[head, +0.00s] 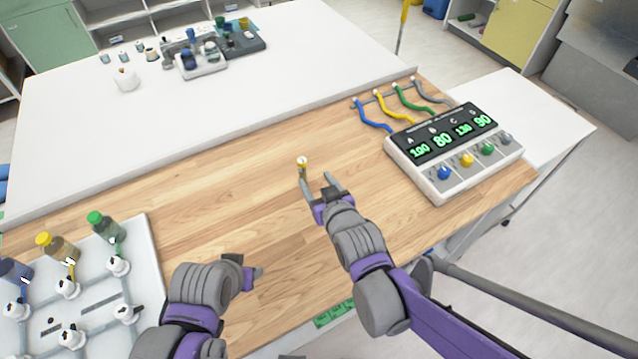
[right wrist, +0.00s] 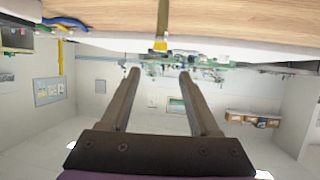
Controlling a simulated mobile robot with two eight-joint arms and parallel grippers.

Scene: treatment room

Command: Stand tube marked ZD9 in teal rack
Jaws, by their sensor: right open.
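A slim yellow tube with a pale top (head: 302,163) stands upright on the wooden tabletop; any marking on it is too small to read. My right gripper (head: 319,184) is open and empty at the tube, its left finger close in front of it. In the right wrist view the tube (right wrist: 162,22) shows beyond the open fingers (right wrist: 157,75), roughly between their lines. Whether a finger touches it I cannot tell. My left gripper (head: 256,274) is low over the wood, its jaws mostly hidden. I cannot make out a teal rack for certain.
A control box with green digits (head: 440,145) and coloured hoses stands at the right. A white valve board (head: 90,270) with coloured bottles is at the left. A green patterned item (head: 335,313) shows at the near edge. The wood between is clear. Small equipment (head: 200,60) stands behind.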

